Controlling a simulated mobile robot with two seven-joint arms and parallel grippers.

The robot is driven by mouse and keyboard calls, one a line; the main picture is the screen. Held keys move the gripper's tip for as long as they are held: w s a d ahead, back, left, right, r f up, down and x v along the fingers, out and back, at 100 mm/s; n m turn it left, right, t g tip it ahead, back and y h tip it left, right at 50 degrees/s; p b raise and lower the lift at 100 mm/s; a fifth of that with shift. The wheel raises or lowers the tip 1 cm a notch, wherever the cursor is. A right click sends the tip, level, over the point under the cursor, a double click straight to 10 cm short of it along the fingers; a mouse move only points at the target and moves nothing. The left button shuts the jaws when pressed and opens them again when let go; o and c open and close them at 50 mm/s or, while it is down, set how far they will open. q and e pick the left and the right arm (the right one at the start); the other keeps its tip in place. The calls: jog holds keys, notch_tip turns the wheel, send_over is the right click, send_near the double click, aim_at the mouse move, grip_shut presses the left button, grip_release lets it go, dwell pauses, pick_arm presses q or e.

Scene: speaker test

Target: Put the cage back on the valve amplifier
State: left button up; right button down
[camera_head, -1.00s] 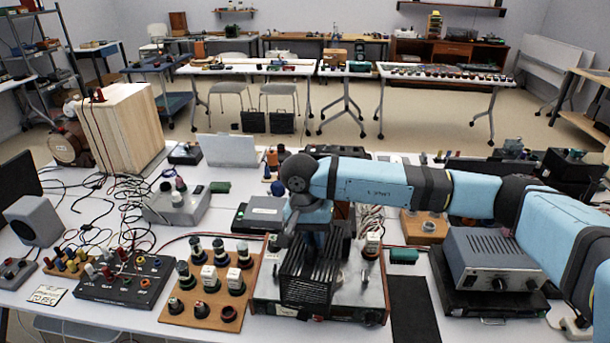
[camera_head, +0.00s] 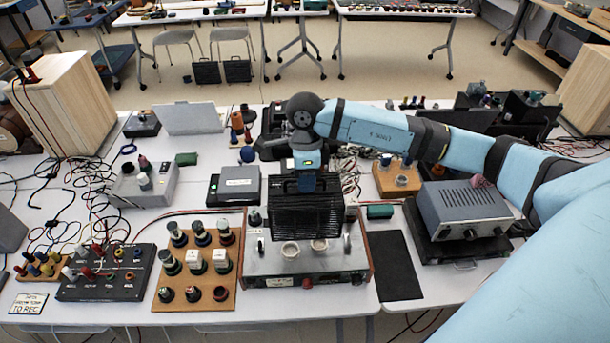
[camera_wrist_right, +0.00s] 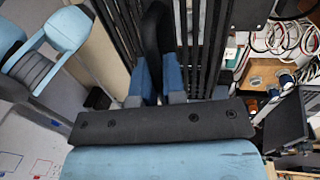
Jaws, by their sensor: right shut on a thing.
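The black slatted cage (camera_head: 307,222) is over the rear middle of the valve amplifier (camera_head: 262,266), a metal chassis with wooden side cheeks. It looks roughly upright; I cannot tell whether it touches the chassis top. Two pale round parts (camera_head: 290,250) show on the chassis in front of it. My right gripper (camera_head: 306,182) is shut on the cage's top, from above. In the right wrist view the blue fingers (camera_wrist_right: 172,82) close around a dark handle-like loop between the cage's black bars (camera_wrist_right: 122,35). My left gripper is not in view.
A wooden board with several valves (camera_head: 228,285) stands close left of the amplifier. A black mat (camera_head: 398,268) lies to its right, then a grey boxed unit (camera_head: 465,205). A dark flat device (camera_head: 238,185) and loose cables lie behind and left.

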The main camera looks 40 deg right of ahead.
notch_tip(320, 180, down, 2)
jog(key=shift+w+f+b, duration=0.1)
jog(key=shift+f+b, duration=0.05)
jog(key=shift+b, duration=0.3)
notch_tip(320, 180, down, 2)
jog(key=shift+b, duration=0.45)
notch_tip(320, 180, down, 9)
jog(key=b, duration=0.6)
jog(key=shift+r, duration=0.2)
jog(key=shift+b, duration=0.45)
jog(key=shift+f+b, duration=0.35)
dwell(0.3)
jog(key=c, duration=1.1)
grip_release()
